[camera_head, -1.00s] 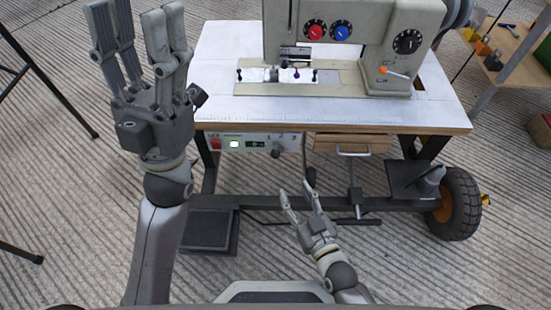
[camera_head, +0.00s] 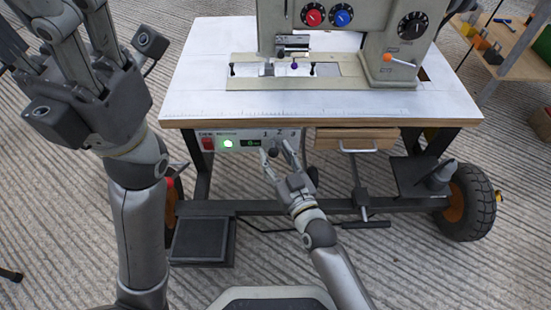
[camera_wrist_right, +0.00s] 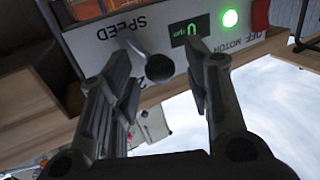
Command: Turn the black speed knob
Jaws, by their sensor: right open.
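The black speed knob (camera_head: 273,151) sits on the light control panel under the front edge of the sewing machine table. In the right wrist view the knob (camera_wrist_right: 159,68) is a dark round shape beside the upside-down word SPEED. My right gripper (camera_head: 277,147) is open, with its fingers reaching up to the panel, one to each side of the knob. In the right wrist view the fingers (camera_wrist_right: 163,75) stand apart around the knob, and no clear contact shows. My left gripper (camera_head: 62,20) is raised at the upper left, its fingers partly cut off by the frame edge.
The panel also has a red switch (camera_head: 208,144), a lit green light (camera_head: 228,143) and a small display (camera_head: 250,143). The sewing machine (camera_head: 350,40) stands on the white table (camera_head: 190,90). A wooden drawer (camera_head: 355,138) is right of the panel. A black pedal (camera_head: 203,240) is below.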

